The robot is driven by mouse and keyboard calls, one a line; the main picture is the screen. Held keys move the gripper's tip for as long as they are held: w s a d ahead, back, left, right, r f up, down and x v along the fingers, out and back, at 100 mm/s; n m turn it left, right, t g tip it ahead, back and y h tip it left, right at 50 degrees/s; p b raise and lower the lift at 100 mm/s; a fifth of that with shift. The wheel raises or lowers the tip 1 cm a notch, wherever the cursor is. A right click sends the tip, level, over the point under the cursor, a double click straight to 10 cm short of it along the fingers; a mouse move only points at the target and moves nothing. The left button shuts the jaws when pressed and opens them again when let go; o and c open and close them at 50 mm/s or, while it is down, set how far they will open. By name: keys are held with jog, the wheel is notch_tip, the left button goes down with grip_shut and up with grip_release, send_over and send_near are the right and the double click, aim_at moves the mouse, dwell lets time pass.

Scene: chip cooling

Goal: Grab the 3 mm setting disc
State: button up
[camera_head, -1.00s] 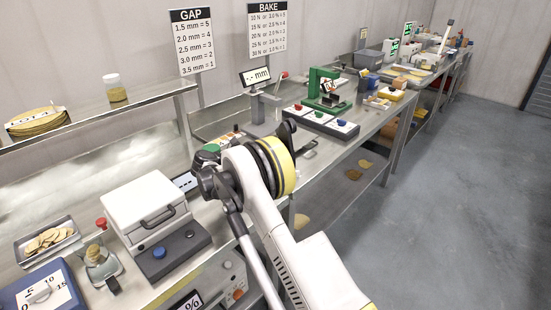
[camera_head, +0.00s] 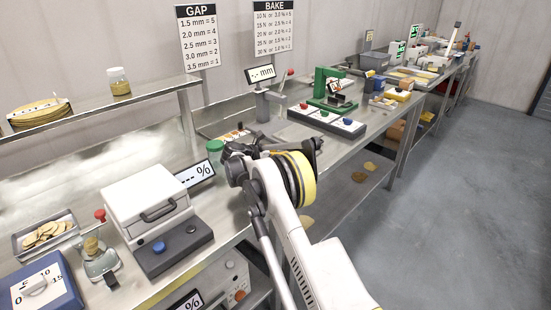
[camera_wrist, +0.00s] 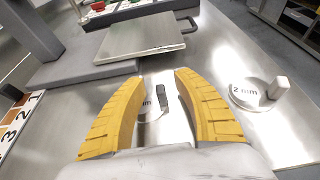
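In the wrist view, a flat silver disc (camera_wrist: 151,111) lies on the steel bench between my fingers. Its print ends in "mm"; the left finger hides the number, so I cannot tell whether it is the 3 mm one. It has a dark grey upright knob (camera_wrist: 161,97). My gripper (camera_wrist: 160,76) is open, with its two yellow ribbed fingers on either side of this knob. I cannot tell whether they touch it. A second disc, marked "2 mm" (camera_wrist: 245,92), lies to the right with a light grey knob. In the head view, my arm hides the discs.
A square metal plate with a handle (camera_wrist: 140,40) lies just beyond the fingers. A numbered strip (camera_wrist: 18,125) is at the left. In the head view, a GAP chart (camera_head: 198,38) hangs on the wall, and a "--.- mm" display (camera_head: 261,74) stands on the bench.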

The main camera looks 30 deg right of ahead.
grip_shut()
jog(key=shift+r, duration=0.1)
